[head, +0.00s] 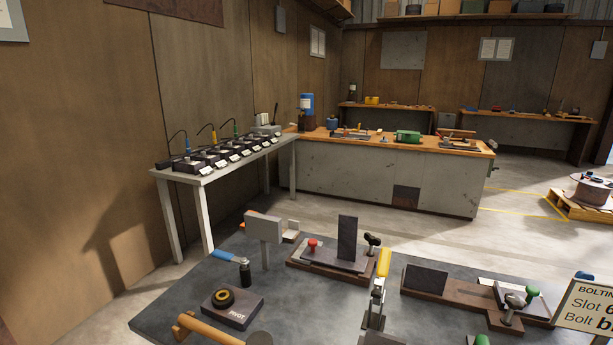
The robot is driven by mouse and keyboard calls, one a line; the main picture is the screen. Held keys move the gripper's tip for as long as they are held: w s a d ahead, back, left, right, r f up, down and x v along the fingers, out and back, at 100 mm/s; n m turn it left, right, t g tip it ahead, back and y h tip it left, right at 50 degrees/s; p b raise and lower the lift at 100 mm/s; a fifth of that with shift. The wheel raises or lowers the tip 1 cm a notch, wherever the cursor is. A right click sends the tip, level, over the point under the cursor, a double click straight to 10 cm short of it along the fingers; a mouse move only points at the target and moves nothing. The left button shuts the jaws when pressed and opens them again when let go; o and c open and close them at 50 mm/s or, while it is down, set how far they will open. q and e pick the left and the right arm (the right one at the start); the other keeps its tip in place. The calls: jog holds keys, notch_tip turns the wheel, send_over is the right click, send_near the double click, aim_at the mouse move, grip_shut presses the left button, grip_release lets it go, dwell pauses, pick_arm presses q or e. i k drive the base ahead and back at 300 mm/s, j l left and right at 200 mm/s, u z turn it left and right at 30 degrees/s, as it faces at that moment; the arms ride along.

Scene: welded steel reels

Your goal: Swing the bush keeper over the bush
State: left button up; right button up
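A dark block marked PIVOT (240,314) lies on the grey bench top at the lower left. A black and brass-coloured ring (223,297), which looks like the bush, sits on it. A blue-handled part (231,257) with a black cylinder (245,272) stands just behind the block, apart from the ring. I cannot tell for sure which part is the bush keeper. Neither of my grippers shows in the head view.
A hammer with a wooden handle (198,328) lies at the front left. A fixture with a red knob (312,244) and upright dark plate (347,238) stands behind. A brown fixture (470,297) and bolting sign (588,308) are at right. Bare bench top (315,300) lies between.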

aim_at(222, 255)
jog(key=i+j+z, duration=0.3)
jog(key=j, duration=0.25)
jog(key=i+j+z, duration=0.1)
jog(key=j+z, duration=0.15)
jog(key=j, duration=0.3)
jog(key=i+j+z, duration=0.1)
jog(key=j+z, duration=0.2)
jog(key=j, duration=0.35)
jog(key=j+z, duration=0.3)
jog(key=j, duration=0.3)
